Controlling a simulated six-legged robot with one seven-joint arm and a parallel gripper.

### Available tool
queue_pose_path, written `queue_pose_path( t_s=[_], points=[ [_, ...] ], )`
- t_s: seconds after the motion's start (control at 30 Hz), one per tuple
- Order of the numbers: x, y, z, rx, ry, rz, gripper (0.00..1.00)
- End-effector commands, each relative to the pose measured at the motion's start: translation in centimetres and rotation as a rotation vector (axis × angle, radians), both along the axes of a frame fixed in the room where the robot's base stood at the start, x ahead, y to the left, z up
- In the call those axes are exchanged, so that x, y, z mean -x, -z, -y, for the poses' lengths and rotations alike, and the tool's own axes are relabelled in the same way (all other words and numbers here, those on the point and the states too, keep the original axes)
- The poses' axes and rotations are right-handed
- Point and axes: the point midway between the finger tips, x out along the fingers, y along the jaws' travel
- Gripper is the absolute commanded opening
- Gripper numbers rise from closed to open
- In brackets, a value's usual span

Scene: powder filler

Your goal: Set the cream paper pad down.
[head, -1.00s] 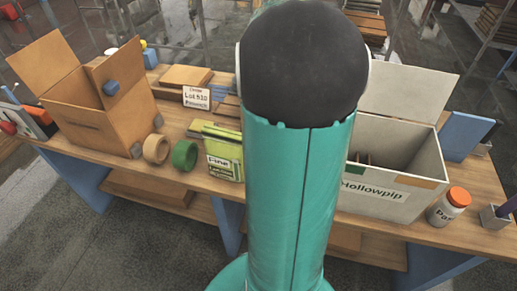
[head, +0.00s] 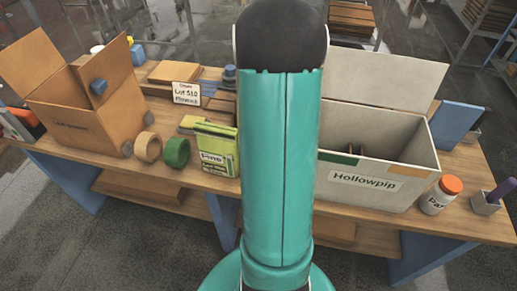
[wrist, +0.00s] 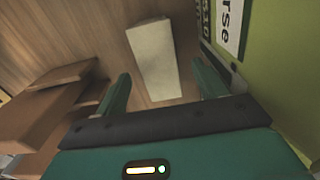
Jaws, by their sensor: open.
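The cream paper pad (wrist: 153,60) lies on the wooden table top in the wrist view, a pale oblong block. My gripper (wrist: 160,72) is open, with one green finger on each side of the pad's near part. Gaps show between the pad and both fingers, so it appears free of them. In the head view my teal arm hides the pad and my gripper.
A green-yellow box (head: 217,150) stands close to my right finger in the wrist view (wrist: 280,60). Brown blocks (wrist: 40,110) lie left of the fingers. An open cardboard box (head: 75,128), two tape rolls (head: 177,152) and a grey Hollowpip box (head: 400,187) share the table.

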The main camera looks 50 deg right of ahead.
Motion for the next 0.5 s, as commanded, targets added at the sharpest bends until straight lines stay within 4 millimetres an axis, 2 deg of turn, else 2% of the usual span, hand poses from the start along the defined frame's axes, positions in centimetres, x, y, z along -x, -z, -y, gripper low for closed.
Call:
queue_pose_path(
  t_s=[0.1,0.2,0.47,0.5],
  points=[
    [0.0,2.1,0.1,-0.002,0.000,-0.002,0.71],
    [0.0,3.2,0.1,-0.001,0.000,-0.002,0.71],
    [-0.1,3.5,0.1,0.001,0.000,0.000,0.71],
    [-0.1,3.5,0.1,0.001,0.000,0.000,0.67]
  ],
)
